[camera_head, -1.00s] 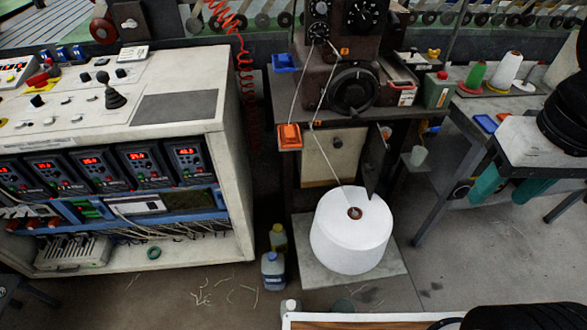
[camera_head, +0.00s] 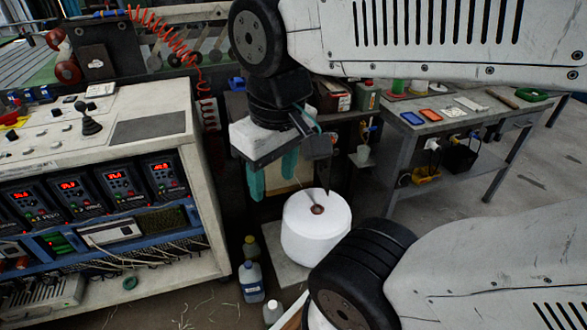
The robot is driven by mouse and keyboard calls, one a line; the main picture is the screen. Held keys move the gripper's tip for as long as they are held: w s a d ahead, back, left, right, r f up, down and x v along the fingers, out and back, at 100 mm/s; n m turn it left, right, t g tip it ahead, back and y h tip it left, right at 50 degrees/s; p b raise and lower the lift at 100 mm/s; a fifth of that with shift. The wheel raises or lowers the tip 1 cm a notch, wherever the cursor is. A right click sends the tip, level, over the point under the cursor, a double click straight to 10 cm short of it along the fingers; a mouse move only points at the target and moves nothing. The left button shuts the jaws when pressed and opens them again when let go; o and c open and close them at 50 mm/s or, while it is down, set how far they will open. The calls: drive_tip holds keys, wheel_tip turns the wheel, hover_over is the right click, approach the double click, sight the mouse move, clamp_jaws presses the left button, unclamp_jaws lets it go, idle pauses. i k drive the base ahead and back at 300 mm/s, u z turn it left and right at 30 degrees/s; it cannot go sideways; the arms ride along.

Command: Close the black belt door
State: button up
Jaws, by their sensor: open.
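The black belt door (camera_head: 328,174) is a dark upright panel on the machine stand, above the white thread cone (camera_head: 316,228). Only a narrow part of it shows, so I cannot tell its angle from this view. My gripper (camera_head: 273,178) hangs in front of the stand, left of the door in the picture. Its two teal fingers are apart with nothing between them. My gripper covers most of the machine head and the upper part of the door. I see no clear contact between gripper and door.
The control cabinet (camera_head: 148,129) stands close on the left. Bottles (camera_head: 251,281) stand on the floor between it and the cone. A grey workbench (camera_head: 445,112) with trays is at the back right. My arm covers the upper right and lower right.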

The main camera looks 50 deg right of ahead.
sight(321, 161)
drive_tip(key=u, duration=0.25)
drive_tip(key=k, duration=0.25)
drive_tip(key=z, duration=1.35)
drive_tip(key=i, duration=0.5)
drive_tip(key=u, duration=0.2)
drive_tip(key=k, duration=0.2)
drive_tip(key=z, duration=0.05)
